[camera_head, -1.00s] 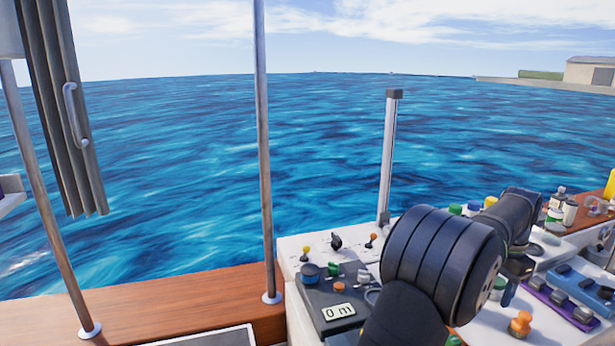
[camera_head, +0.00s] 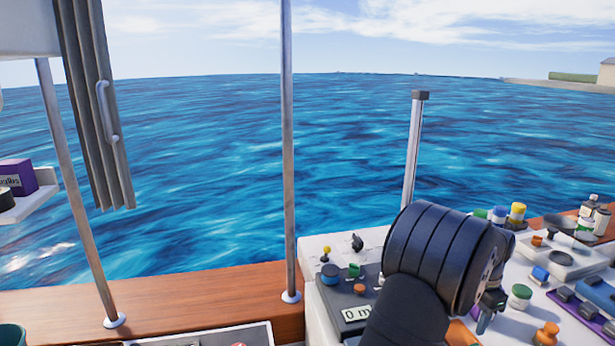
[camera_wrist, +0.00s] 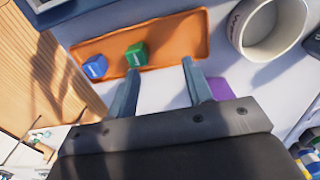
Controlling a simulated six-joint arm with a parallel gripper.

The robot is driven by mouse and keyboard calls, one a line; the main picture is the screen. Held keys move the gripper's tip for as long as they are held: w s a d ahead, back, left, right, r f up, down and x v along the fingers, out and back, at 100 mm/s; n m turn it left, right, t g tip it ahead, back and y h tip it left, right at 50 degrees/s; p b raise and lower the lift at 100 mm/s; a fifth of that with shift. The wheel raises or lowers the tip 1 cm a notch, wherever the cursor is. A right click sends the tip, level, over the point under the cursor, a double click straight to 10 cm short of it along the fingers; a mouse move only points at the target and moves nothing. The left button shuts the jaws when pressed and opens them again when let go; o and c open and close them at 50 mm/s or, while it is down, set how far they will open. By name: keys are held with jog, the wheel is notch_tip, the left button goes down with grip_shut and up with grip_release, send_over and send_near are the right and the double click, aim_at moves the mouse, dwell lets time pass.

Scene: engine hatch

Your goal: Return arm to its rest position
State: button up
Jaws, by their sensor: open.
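My gripper (camera_wrist: 160,82) shows in the wrist view with its two grey fingers apart and nothing between them. An orange tray (camera_wrist: 185,38) lies beyond the fingertips, with a green cube (camera_wrist: 136,55) and a blue cube (camera_wrist: 96,67) at its left part. The fingers point at the tray's near edge; I cannot tell how high above it they are. In the head view my black arm rises over the control console (camera_head: 325,250) and mostly hides the gripper.
A white mug (camera_wrist: 270,25) stands right of the tray. A purple object (camera_wrist: 218,89) is beside the right finger. The console carries several knobs, an orange one (camera_head: 546,334) and jars. A metal post (camera_head: 413,150) rises behind my arm. A wooden ledge (camera_head: 200,297) runs left.

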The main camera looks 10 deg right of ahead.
jog(key=shift+w+a+f, duration=0.1)
jog(key=shift+w+f, duration=0.3)
jog(key=shift+w, duration=0.25)
jog(key=shift+w+f, duration=0.35)
jog(key=shift+w, duration=0.25)
jog(key=s+d+r, duration=0.1)
jog(key=s+r, duration=0.6)
jog(key=s, duration=0.3)
jog(key=shift+w+d+r, duration=0.25)
jog(key=shift+d+r, duration=0.25)
jog(key=shift+d, duration=0.25)
jog(key=shift+w+d+r, duration=0.2)
jog(key=shift+d+r, duration=0.3)
jog(key=shift+d, duration=0.2)
jog(key=shift+w+d+r, duration=0.25)
jog(key=shift+d+r, duration=0.25)
jog(key=shift+d, duration=0.25)
